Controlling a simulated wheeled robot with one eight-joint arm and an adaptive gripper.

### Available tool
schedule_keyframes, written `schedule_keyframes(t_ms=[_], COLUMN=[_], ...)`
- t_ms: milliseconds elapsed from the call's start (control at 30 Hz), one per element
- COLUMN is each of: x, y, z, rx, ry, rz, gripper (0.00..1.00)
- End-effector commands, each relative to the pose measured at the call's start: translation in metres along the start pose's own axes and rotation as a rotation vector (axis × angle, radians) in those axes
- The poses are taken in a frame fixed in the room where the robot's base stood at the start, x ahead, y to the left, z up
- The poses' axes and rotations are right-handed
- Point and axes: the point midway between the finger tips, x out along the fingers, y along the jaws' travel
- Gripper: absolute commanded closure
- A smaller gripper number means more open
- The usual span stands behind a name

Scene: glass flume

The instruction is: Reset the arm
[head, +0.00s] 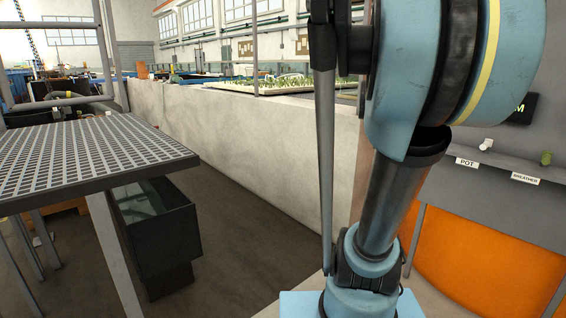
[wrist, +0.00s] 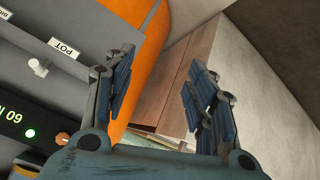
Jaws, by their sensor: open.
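My gripper (wrist: 160,95) shows in the wrist view with its two blue fingers apart and nothing between them. Beyond the fingers are a brown wooden surface and a pale wall. The gripper itself does not show in the head view. There my blue and black arm (head: 400,190) rises through the right half of the picture and hides part of what lies behind it.
A grey grated platform (head: 90,155) stands at left, with a dark open tank (head: 155,215) beneath. A long pale wall (head: 240,135) runs behind. At right is a grey panel with a POT label (head: 467,162) above an orange panel (head: 480,255). Floor between is clear.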

Motion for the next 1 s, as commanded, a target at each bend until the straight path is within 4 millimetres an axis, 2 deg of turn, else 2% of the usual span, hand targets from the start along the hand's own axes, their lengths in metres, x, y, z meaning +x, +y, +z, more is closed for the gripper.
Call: schedule_keyframes(t_ms=[33, 300, 400, 500, 600, 700, 800, 1000], x=[-0.002, -0.011, -0.014, -0.017, -0.019, -0.02, -0.021, -0.021], y=[-0.012, -0.066, -0.081, -0.091, -0.099, -0.102, -0.104, -0.104], z=[0.027, 0.172, 0.223, 0.265, 0.295, 0.312, 0.319, 0.318], rx=[-0.026, -0.187, -0.253, -0.311, -0.354, -0.381, -0.391, -0.39], ry=[-0.031, -0.212, -0.274, -0.325, -0.362, -0.382, -0.391, -0.391], rz=[-0.03, -0.208, -0.275, -0.335, -0.377, -0.404, -0.413, -0.413], gripper=[0.49, 0.49, 0.49, 0.49, 0.49, 0.49, 0.49, 0.49])
